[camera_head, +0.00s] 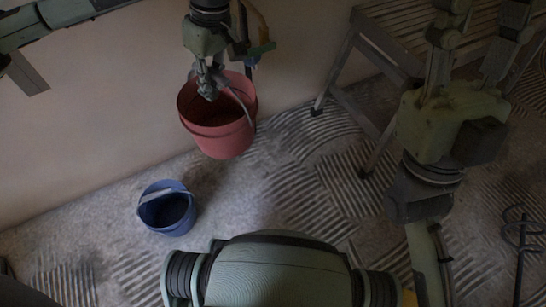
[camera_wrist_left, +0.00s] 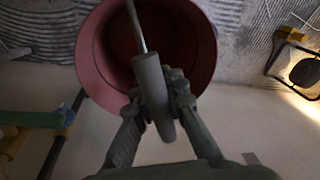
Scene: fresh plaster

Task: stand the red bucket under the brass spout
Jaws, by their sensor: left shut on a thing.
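The red bucket (camera_head: 220,142) hangs from my left gripper (camera_head: 209,88), clear of the floor and close to the plaster wall. The gripper is shut on the bucket's handle; the grey grip (camera_wrist_left: 152,88) shows between the fingers in the left wrist view. The bucket's open mouth faces up and its inside looks empty. My right gripper is not visible.
A blue bucket (camera_head: 178,213) stands on the floor, below and left of the red one. A slatted bench (camera_head: 385,22) with metal legs is at upper right. A dark twisted tool (camera_head: 522,232) lies at far right. A framed lamp (camera_wrist_left: 304,71) shows in the left wrist view.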

